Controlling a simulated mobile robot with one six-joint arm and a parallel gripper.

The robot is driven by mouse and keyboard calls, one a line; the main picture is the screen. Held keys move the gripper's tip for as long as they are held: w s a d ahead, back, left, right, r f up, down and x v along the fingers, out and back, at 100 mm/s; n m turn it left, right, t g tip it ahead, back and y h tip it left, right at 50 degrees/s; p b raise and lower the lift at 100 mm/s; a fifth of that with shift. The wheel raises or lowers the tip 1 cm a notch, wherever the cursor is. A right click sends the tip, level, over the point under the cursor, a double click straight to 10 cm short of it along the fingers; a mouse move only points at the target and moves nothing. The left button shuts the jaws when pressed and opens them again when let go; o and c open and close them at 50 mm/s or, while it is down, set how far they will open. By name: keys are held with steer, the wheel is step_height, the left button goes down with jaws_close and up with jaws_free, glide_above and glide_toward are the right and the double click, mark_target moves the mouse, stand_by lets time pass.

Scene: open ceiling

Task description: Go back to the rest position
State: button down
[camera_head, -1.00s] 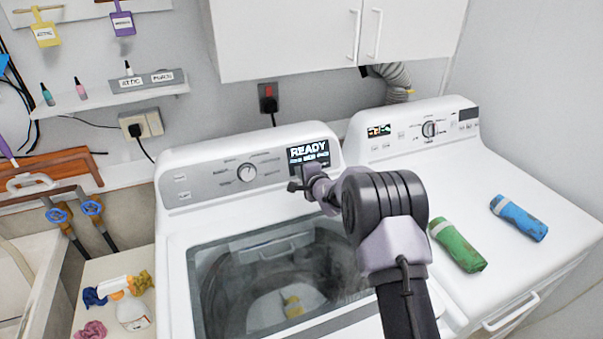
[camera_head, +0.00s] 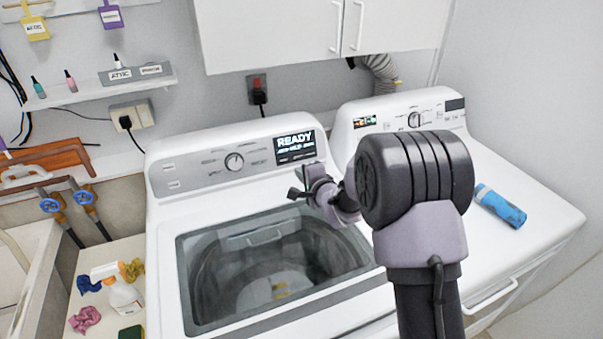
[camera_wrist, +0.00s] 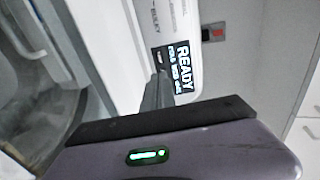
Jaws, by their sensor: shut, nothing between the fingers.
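My gripper (camera_head: 299,192) is held in the air in front of the washer's (camera_head: 160,265) control panel, left of my dark arm joint in the head view. In the wrist view its fingers (camera_wrist: 157,92) are together, with nothing between them. They point toward the lit screen reading READY (camera_head: 295,146), which also shows in the wrist view (camera_wrist: 181,70).
A dryer (camera_head: 440,119) stands right of the washer with a blue rolled item (camera_head: 500,206) on top. White cabinets (camera_head: 270,35) hang above. A spray bottle (camera_head: 122,292) and coloured cloths stand on the left counter (camera_head: 110,252). A shelf (camera_head: 100,94) is on the wall.

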steer(key=shift+d, duration=0.1)
stand_by(0.5)
steer(key=s+d+r+n+g+h+b, duration=0.2)
steer(key=s+d+r, duration=0.35)
steer(key=s, duration=0.45)
steer(key=s+d+r+n+g+h+b, duration=0.1)
steer(key=s+d+r+n+h+b, duration=0.15)
steer(key=s+d+r, duration=0.4)
steer(key=s+f+n+g+b, duration=0.1)
steer(key=s+f+n+g, duration=0.1)
steer(key=s, duration=1.2)
steer(key=s+a+f+n+g+y+b, duration=0.1)
steer(key=s+f, duration=0.3)
steer(key=s, duration=1)
steer(key=shift+a+n+g+b, duration=0.35)
steer(key=shift+n+g, duration=0.25)
steer(key=shift+n, duration=0.25)
